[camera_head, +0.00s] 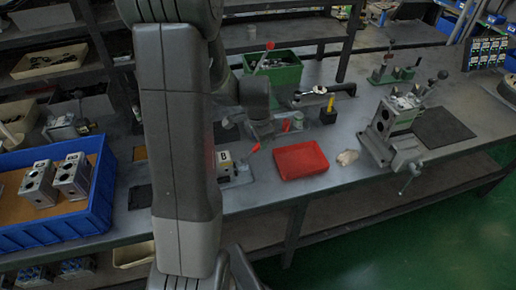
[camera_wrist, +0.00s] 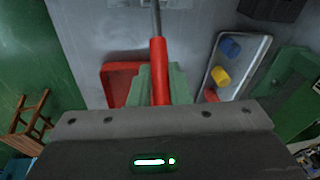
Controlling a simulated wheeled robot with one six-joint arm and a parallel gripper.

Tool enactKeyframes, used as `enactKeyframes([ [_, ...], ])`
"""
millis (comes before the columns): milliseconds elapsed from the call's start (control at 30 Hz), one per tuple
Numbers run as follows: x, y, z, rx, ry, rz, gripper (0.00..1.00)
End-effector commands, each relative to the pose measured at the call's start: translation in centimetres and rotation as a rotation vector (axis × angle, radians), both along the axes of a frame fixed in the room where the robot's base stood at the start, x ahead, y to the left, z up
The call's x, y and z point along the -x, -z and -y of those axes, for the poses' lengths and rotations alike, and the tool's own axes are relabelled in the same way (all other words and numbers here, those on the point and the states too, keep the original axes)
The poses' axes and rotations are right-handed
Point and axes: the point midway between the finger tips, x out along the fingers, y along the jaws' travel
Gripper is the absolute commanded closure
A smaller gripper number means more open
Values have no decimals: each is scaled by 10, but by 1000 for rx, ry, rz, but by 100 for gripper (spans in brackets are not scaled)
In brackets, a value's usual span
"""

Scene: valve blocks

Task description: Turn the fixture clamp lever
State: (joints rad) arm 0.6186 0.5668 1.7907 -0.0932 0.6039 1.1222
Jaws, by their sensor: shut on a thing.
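The clamp lever is a grey rod with a red handle (camera_wrist: 158,75). In the wrist view the handle lies between the two green fingers of my gripper (camera_wrist: 157,88), which is shut on it. The rod runs from the handle to the top edge of that view. In the head view a red handle (camera_head: 252,150) shows just below the end of my arm, beside a pale block with dark marks (camera_head: 225,160). My arm hides part of the block and its fixture, and the fingers are hard to make out there.
A red tray (camera_head: 300,160) lies just right of the lever. A green bin (camera_head: 285,75) stands behind. A blue crate (camera_head: 95,215) with metal blocks is at left. A vise holding a block (camera_head: 396,118) stands at right. A silver tray (camera_wrist: 243,62) holds small coloured parts.

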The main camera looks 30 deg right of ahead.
Motion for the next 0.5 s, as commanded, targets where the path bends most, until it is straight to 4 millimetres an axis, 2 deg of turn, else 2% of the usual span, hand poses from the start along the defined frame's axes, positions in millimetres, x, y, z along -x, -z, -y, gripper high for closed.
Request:
enactKeyframes([
  [500,-7,-4,-23,281,-5,-58,100],
])
